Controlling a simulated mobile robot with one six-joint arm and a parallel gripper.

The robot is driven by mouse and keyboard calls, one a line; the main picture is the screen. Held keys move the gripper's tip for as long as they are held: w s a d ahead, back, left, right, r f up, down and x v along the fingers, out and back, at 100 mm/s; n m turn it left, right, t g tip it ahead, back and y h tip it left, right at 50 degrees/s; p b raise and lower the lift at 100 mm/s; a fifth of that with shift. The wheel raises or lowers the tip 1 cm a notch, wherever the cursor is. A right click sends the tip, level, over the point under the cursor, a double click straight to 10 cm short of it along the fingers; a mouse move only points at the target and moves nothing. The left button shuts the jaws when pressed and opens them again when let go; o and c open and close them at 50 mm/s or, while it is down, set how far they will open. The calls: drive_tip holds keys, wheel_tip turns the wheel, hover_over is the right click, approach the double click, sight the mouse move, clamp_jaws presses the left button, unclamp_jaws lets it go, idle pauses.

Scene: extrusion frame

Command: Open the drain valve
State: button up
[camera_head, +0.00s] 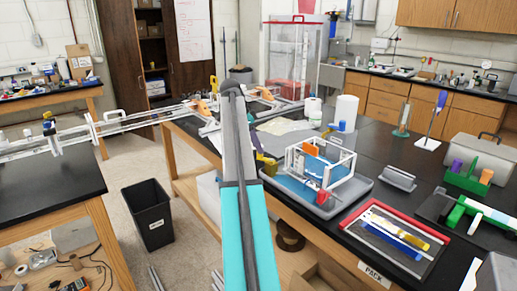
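A clear tank in a white frame (345,157) with blue inside stands in a grey tray (352,191) on the black bench. A small red lever-like part (323,197) shows at its lower front; I cannot tell whether it is the drain valve or how it is set. A yellow part (266,167) shows at the tank's left, beside my arm; its kind is unclear. My teal and grey arm rises through the middle of the view, left of the tank. My gripper cannot be made out.
A red-rimmed tray of tools (441,239) lies in front of the tank. A white roll (346,112) stands behind it, and a green caddy (468,180) is at right. A black bin (148,213) stands on the floor at left.

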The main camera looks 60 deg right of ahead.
drive_tip(key=shift+x, duration=1.25)
clamp_jaws()
